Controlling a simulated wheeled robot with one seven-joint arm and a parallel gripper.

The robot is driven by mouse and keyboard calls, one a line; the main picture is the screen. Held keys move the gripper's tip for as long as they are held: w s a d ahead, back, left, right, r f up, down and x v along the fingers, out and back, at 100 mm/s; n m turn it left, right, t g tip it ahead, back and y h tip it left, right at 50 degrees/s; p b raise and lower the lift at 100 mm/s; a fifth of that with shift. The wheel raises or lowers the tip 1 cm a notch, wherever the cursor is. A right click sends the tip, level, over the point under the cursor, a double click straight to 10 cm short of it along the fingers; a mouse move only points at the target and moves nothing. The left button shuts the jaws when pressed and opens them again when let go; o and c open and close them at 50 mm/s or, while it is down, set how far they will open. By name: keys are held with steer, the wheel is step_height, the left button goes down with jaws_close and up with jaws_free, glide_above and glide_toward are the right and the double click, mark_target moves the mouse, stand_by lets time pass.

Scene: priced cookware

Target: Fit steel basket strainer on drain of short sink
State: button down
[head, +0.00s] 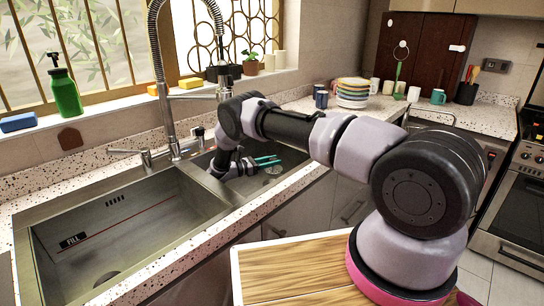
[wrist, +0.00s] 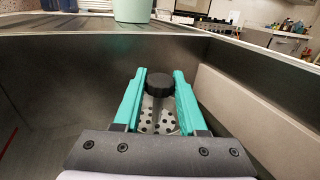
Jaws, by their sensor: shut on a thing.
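My gripper (head: 267,161) is down inside the short sink (head: 205,160), the smaller basin on the right in the head view. In the wrist view its teal fingers (wrist: 158,82) are shut on the black knob of the steel basket strainer (wrist: 158,122). The strainer's perforated steel disc shows below the knob, between the fingers. In the head view the strainer (head: 273,171) is a small grey round shape by the fingertips. The drain is hidden, and I cannot tell whether the strainer touches it.
The large sink (head: 130,215) lies to the left, with a red line on its wall. The sprung tap (head: 163,80) rises behind the basins. Stacked plates (head: 352,93) and mugs stand on the far counter. A pale green cup (wrist: 132,9) stands beyond the sink rim.

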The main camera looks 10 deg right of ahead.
mark_target(272, 171)
stand_by(0.3)
steer(key=shift+f, duration=2.4)
steer(key=shift+a, duration=0.15)
steer(key=shift+f, duration=0.9)
steer(key=shift+s, duration=0.1)
